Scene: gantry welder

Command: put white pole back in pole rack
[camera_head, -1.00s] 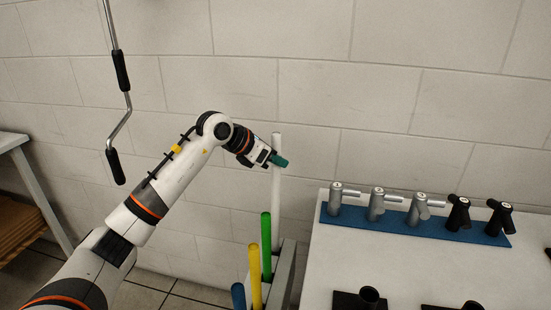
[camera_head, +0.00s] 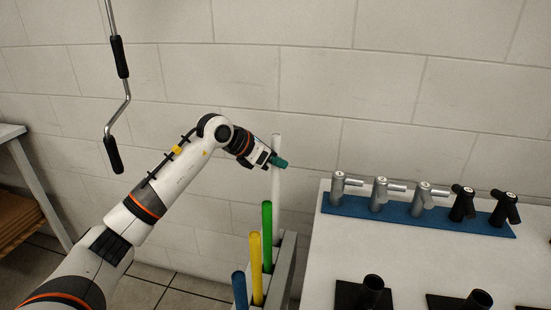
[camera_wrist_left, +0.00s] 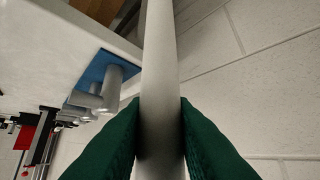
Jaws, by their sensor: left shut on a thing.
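The white pole (camera_head: 276,192) stands upright at the back of the pole rack (camera_head: 284,268), behind the green pole (camera_head: 267,236). Its lower end is hidden by the rack and the other poles, so I cannot tell how deep it sits. My left gripper (camera_head: 278,161) is shut on the white pole near its top. In the left wrist view, the white pole (camera_wrist_left: 161,75) runs between the two green fingertips, which touch it on both sides. My right gripper is not in view.
A yellow pole (camera_head: 256,268) and a blue pole (camera_head: 240,290) stand in front in the rack. A white table (camera_head: 420,255) is close on the right, with a blue strip (camera_head: 400,211) of several grey and black fittings. A crank handle (camera_head: 121,85) hangs at the left.

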